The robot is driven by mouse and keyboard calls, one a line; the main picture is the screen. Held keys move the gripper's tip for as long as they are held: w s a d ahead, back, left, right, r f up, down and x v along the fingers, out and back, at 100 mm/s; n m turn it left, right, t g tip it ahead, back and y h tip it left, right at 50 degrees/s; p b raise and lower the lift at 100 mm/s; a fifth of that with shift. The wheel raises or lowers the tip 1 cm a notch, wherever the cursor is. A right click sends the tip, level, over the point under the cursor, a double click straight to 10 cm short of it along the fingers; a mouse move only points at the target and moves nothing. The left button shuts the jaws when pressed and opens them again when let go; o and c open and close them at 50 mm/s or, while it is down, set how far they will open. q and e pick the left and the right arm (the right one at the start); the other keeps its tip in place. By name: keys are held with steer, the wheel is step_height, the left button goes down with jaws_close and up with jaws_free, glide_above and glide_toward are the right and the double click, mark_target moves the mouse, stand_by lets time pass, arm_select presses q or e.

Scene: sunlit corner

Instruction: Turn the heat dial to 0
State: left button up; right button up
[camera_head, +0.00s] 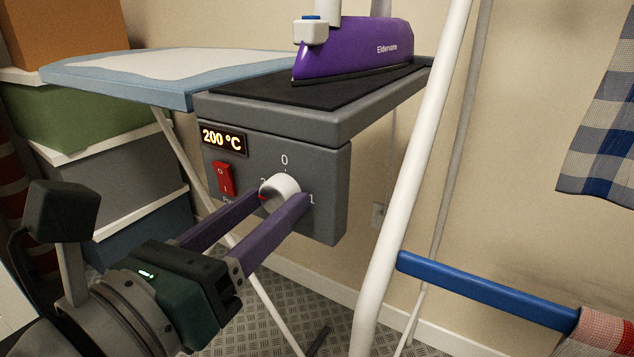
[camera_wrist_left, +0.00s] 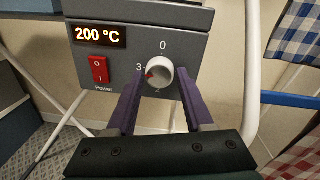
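The heat dial (camera_head: 283,188) is a round white knob on the front of a grey iron station (camera_head: 322,190). It also shows in the wrist view (camera_wrist_left: 160,71), where its red mark points left, near the 3. The 0 is printed above the dial, and the 1 is at its lower right in the head view. The display (camera_head: 222,139) reads 200 °C. My left gripper (camera_head: 282,198) has its two purple fingers on either side of the dial. The wrist view shows narrow gaps beside the knob, so the fingers look open around it. My right gripper is out of view.
A red power switch (camera_head: 222,178) sits left of the dial. A purple iron (camera_head: 358,48) stands on the station's dark top, beside the ironing board (camera_head: 120,80). A white post (camera_head: 410,190) and blue bar (camera_head: 485,287) stand to the right. Stacked boxes (camera_head: 135,172) are at left.

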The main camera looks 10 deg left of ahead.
arm_select(q)
jaws_close()
